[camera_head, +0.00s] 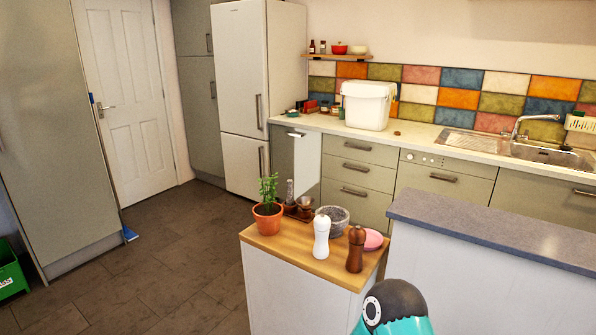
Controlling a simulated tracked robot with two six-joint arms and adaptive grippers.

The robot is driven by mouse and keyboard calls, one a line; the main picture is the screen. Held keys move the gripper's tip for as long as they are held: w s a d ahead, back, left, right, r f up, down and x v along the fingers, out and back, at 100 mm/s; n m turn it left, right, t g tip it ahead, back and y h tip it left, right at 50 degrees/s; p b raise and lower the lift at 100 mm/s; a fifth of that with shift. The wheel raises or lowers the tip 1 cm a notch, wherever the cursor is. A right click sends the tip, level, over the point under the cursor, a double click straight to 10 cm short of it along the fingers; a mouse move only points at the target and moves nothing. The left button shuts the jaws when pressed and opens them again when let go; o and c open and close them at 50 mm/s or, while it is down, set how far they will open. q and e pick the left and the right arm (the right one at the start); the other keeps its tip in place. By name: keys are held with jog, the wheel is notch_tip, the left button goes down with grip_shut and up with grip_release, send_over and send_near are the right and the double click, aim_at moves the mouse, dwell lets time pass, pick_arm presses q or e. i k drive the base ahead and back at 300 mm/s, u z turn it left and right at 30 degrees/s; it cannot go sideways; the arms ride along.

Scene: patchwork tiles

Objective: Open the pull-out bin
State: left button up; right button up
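A narrow floor unit stands under the counter between the fridge and the drawers. Its front (307,160) is pale, with a dark part on the left and a bar handle (296,134) near the top. It may be the pull-out bin, but no bin inside shows, and I cannot tell whether it is slightly open.
A wood-topped island (300,250) in front holds a potted plant (267,221), white mill (321,237), brown mill (355,250) and stone bowl (335,219). A grey-topped counter (490,230) stands right.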

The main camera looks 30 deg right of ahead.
aim_at(297, 153)
jog(key=u, duration=0.15)
jog(key=i, duration=3.4)
jog(key=z, duration=0.95)
jog(key=i, duration=1.5)
jog(key=z, duration=0.2)
jog(key=i, duration=1.45)
jog(key=u, duration=0.05)
